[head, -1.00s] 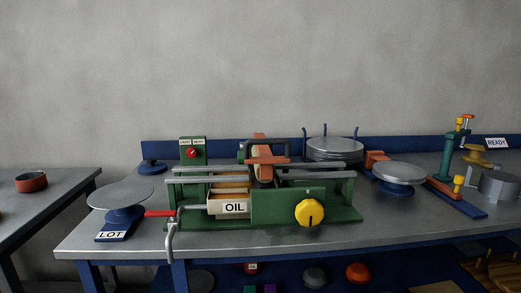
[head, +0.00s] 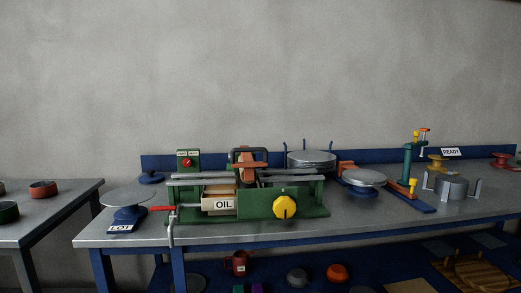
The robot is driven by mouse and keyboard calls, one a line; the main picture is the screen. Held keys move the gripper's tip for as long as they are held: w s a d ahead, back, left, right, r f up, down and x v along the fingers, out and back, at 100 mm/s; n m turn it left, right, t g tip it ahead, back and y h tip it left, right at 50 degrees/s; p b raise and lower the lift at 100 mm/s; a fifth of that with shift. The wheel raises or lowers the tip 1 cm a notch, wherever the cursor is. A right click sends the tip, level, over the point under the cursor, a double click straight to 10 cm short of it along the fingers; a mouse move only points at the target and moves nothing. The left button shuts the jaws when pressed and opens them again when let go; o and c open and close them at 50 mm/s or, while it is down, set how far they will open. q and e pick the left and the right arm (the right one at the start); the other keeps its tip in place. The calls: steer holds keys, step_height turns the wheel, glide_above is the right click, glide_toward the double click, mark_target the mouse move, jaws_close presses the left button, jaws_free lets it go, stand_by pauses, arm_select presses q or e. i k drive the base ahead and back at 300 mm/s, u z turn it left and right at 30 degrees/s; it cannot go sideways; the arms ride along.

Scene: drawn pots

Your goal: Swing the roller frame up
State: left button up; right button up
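The green machine (head: 262,207) stands on the grey bench. A dark frame (head: 236,152) with orange parts (head: 247,166) stands at its middle, above the grey rails (head: 300,178); I take it to be the roller frame, but its exact tilt is hard to tell. A crank with a red handle (head: 161,208) sticks out at the left end. Neither of my grippers is in view.
A round plate on a LOT stand (head: 127,196) is left of the machine. Stacked discs (head: 311,159), another plate (head: 364,177) and a green post (head: 407,165) stand to the right. A side table (head: 60,200) holds pots. The bench front at right is clear.

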mark_target(249, 164)
steer(key=z, duration=0.4)
steer(key=i, duration=0.9)
steer(key=z, duration=0.05)
